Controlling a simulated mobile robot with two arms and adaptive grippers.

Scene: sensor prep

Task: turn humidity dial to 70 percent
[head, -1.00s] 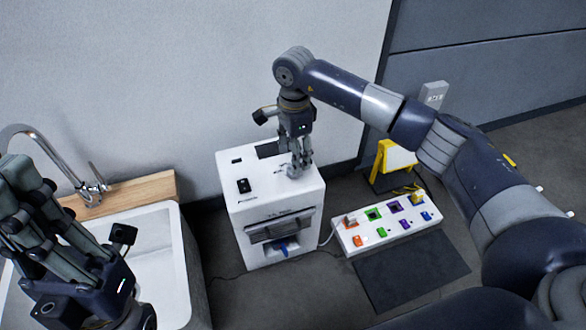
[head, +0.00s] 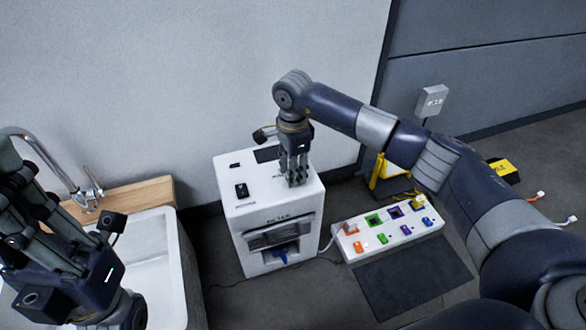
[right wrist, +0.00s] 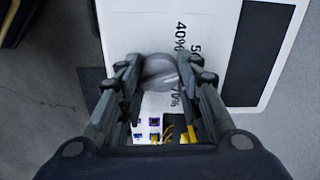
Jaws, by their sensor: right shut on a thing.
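The white humidity box (head: 262,208) stands against the wall in the head view, with a dark display and a black switch on its top. The grey round humidity dial (right wrist: 158,72) is in the right wrist view, with printed marks 40%, 5-something and 70% beside it. My right gripper (right wrist: 157,82) points down and is shut on the dial, a finger on each side; in the head view the right gripper (head: 297,180) hides the dial. I cannot tell the dial's setting. My left gripper (head: 60,225) hangs over the sink, its fingertips cut off by the frame edge.
A white power strip (head: 388,232) with coloured switches lies right of the box, beside a dark mat (head: 412,277). A sink (head: 155,265) with a faucet stands at the left. A yellow-black object (head: 503,170) lies on the floor at the right.

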